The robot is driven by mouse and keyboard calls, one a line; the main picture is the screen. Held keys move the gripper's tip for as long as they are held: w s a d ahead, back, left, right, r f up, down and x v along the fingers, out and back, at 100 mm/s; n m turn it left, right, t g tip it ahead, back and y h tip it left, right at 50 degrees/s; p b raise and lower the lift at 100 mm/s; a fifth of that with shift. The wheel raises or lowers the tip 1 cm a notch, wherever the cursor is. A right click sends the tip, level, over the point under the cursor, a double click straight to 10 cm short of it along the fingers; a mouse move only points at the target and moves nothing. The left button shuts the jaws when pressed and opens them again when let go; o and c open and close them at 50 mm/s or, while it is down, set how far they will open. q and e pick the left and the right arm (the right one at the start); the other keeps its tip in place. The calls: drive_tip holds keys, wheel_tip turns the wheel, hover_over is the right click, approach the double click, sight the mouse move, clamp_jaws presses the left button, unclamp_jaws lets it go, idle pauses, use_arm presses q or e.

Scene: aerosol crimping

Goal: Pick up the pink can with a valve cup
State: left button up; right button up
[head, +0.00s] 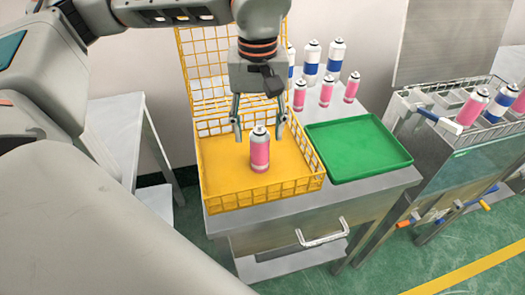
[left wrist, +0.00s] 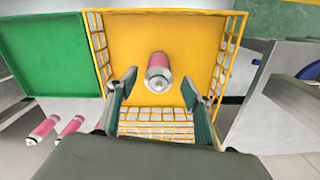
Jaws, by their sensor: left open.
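A pink can with a valve cup on top (head: 260,152) stands upright in the yellow wire basket (head: 212,203). It also shows in the left wrist view (left wrist: 159,72), beyond and between the spread fingertips. My left gripper (head: 260,134) is open above the basket, its fingers pointing down on either side of the can's top. In the left wrist view the open fingers (left wrist: 160,84) are apart from the can, with a gap on both sides. My right gripper is not in view.
A green tray (head: 358,150) lies right of the basket. Pink cans (head: 326,91) and blue-banded cans (head: 336,58) stand behind it. A wire rack (head: 455,140) with more pink cans is at the right. The basket's wire walls surround the can.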

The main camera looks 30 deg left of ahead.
sight(260, 146)
use_arm(q)
drive_tip(key=shift+w+f+b, duration=0.1)
drive_tip(key=shift+f+b, duration=0.2)
drive_tip(key=shift+f, duration=2.5)
drive_tip(key=shift+r, duration=0.1)
drive_tip(key=c, duration=1.3)
